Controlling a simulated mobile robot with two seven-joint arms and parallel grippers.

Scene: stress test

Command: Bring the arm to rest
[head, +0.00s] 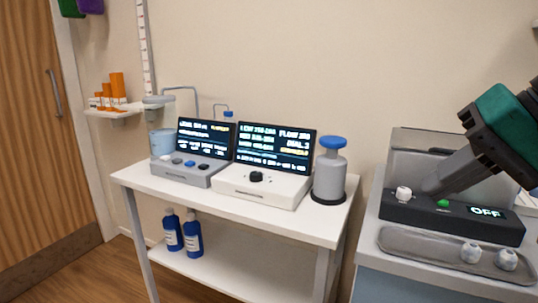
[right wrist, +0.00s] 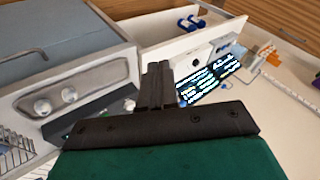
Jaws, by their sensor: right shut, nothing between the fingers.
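My right gripper (head: 433,187) reaches in from the right with its green and black arm. Its fingers are shut with nothing between them. They also show shut in the right wrist view (right wrist: 155,72). In the head view the fingertips appear just above and left of a green button (head: 443,203) on a black control panel (head: 460,221). I cannot tell whether they touch the panel. The panel's display (head: 487,212) reads OFF, and a white knob (head: 403,193) stands at its left end. My left gripper is not in view.
A grey tray (head: 425,245) with two small pale round items lies in front of the panel. A white cart (head: 255,222) to the left carries two lit monitor units (head: 262,188) and a grey canister (head: 330,175) with a blue top. A gap separates cart and counter.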

